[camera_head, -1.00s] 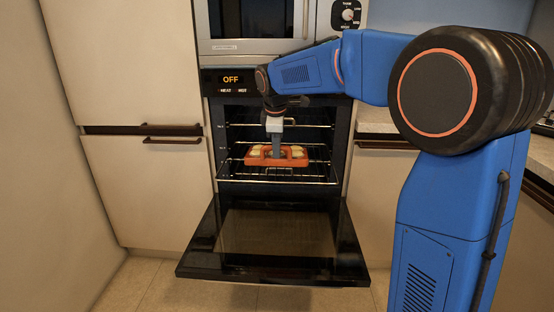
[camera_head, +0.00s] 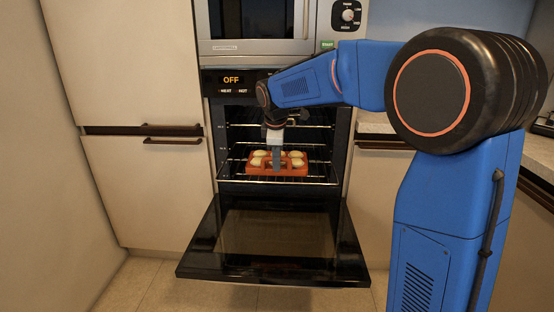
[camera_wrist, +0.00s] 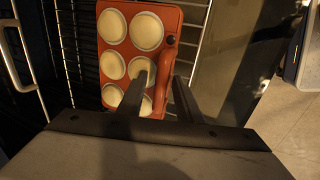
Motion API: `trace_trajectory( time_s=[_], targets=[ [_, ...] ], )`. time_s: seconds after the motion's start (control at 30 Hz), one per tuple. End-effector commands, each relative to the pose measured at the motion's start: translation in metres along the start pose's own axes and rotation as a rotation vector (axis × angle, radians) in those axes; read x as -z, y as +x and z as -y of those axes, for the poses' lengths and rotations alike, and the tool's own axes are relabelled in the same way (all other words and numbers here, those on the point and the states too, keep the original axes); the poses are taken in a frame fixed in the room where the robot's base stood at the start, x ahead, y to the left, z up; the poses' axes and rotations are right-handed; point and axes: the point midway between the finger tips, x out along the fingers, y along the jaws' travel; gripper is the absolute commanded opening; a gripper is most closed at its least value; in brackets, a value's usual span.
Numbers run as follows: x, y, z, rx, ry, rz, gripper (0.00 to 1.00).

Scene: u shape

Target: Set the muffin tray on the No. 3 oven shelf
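The muffin tray (camera_head: 262,172) is orange-red with several pale muffins. It appears to rest level on the lowest visible rack (camera_head: 322,181) inside the open oven. The small shelf labels at the oven's left edge are too small to read. My gripper (camera_head: 274,160) points down at the tray's near side. In the wrist view, the two dark fingers (camera_wrist: 161,76) are apart, with a gap between them. One reaches over the tray (camera_wrist: 122,55) beside a muffin, the other is at its looped handle (camera_wrist: 186,104). Contact with the tray is unclear.
The oven door (camera_head: 275,240) is folded down in front, with its glass facing up. Another rack (camera_head: 310,145) lies above the tray. The oven panel (camera_head: 231,80) reads OFF. A microwave (camera_head: 256,20) sits above, and cabinets (camera_head: 145,185) flank the oven.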

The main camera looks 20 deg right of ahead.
Motion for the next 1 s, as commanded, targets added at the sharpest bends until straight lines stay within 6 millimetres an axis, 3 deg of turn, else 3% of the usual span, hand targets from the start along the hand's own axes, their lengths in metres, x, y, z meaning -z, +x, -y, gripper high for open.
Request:
trace_trajectory(
  time_s=[0.17, 0.7, 1.0],
  targets=[
    [0.0, -0.014, 0.0, -0.002, 0.0, -0.001, 0.32],
    [0.001, -0.106, 0.0, -0.002, -0.001, -0.002, 0.32],
    [0.0, -0.12, 0.0, -0.001, 0.0, -0.001, 0.32]
  ],
)
